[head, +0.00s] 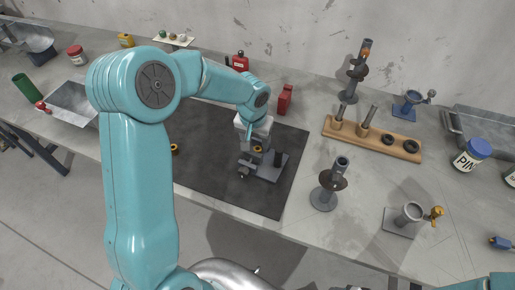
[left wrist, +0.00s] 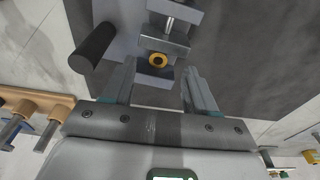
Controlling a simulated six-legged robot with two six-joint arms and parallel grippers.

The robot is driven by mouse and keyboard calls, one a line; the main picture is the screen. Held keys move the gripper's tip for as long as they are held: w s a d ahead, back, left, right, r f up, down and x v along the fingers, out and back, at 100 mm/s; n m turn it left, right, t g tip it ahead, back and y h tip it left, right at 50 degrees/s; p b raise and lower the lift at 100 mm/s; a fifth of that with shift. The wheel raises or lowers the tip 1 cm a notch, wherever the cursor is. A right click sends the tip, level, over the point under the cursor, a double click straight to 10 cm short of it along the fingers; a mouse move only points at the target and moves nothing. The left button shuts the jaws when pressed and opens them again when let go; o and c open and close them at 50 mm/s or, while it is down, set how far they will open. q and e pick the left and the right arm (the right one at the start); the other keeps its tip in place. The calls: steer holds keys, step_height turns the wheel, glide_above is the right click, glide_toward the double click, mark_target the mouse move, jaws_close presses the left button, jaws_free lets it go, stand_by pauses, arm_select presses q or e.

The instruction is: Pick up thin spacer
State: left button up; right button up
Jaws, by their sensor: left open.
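My left gripper (head: 250,137) is open above the grey fixture (head: 268,172) on the dark mat. In the left wrist view its two fingers (left wrist: 159,78) stand apart, with a yellow-orange ring (left wrist: 158,60) on the fixture showing between them, a little beyond the tips. The ring also shows in the head view (head: 257,149), just below the gripper. Nothing is held. A second small yellow-orange ring (head: 174,149) lies on the mat to the left, partly behind my arm. I cannot tell which ring is the thin spacer. My right gripper is not in view.
A dark post (left wrist: 93,47) rises from the fixture beside the gripper. A wooden board (head: 372,140) with pegs and dark rings lies to the right. An upright auger stand (head: 329,186) is right of the mat (head: 210,179). The mat's front part is clear.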

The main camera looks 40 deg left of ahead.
mark_target(258, 148)
arm_select(q)
steer(key=f, duration=0.2)
steer(key=w+f+p, duration=0.1)
steer(key=shift+f, duration=0.4)
steer(key=shift+s+f, duration=0.1)
steer(key=shift+f, duration=0.2)
steer(key=shift+w+f, duration=0.15)
steer(key=shift+w, duration=0.1)
steer(key=shift+a, duration=0.1)
jaws_close()
